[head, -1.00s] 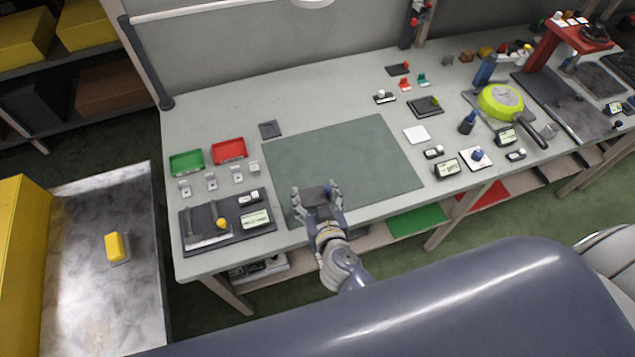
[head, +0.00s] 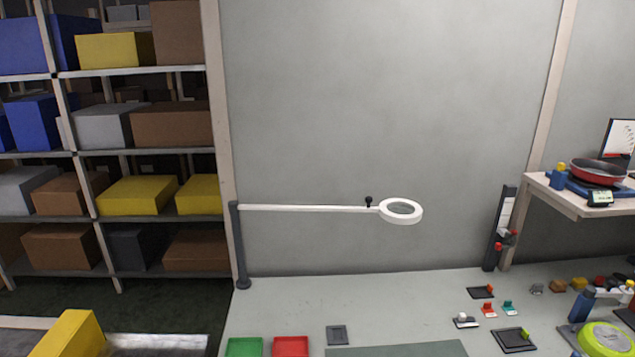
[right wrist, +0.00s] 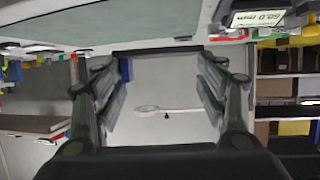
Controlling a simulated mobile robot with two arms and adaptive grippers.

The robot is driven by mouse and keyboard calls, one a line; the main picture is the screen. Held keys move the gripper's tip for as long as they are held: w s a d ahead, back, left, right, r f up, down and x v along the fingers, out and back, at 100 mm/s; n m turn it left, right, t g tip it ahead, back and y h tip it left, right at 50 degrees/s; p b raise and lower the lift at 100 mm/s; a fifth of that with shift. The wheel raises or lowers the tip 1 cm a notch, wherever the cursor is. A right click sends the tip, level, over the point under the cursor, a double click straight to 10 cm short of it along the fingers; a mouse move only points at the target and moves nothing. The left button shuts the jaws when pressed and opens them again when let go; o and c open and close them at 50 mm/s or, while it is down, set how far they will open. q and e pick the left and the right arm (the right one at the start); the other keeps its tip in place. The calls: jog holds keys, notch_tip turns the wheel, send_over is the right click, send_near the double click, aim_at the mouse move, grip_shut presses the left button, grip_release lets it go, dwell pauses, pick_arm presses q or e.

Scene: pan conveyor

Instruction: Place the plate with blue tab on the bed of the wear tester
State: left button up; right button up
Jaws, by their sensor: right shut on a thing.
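In the right wrist view my right gripper (right wrist: 154,64) is shut on a dark plate (right wrist: 158,50), seen nearly edge-on between the fingertips. A blue tab (right wrist: 125,68) shows beside the left finger in that view. The head view is tilted up and shows neither gripper nor the held plate. My left gripper is in no current view. I cannot make out the wear tester or its bed in the current frames.
In the head view a magnifier lamp (head: 402,211) reaches over the bench (head: 280,305).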

jog(key=w+d+r+m+h+b, duration=0.1)
jog(key=d+r+m+h+b, duration=0.1)
jog(key=d+r, duration=0.2)
jog(key=w+d+r+m+g+h+b, duration=0.1)
jog(key=d+r, duration=0.4)
jog(key=r, duration=0.6)
jog(key=shift+w+d+m+h+b, duration=0.15)
jog(key=shift+d+m+h+b, duration=0.1)
jog(key=shift+m+h+b, duration=0.5)
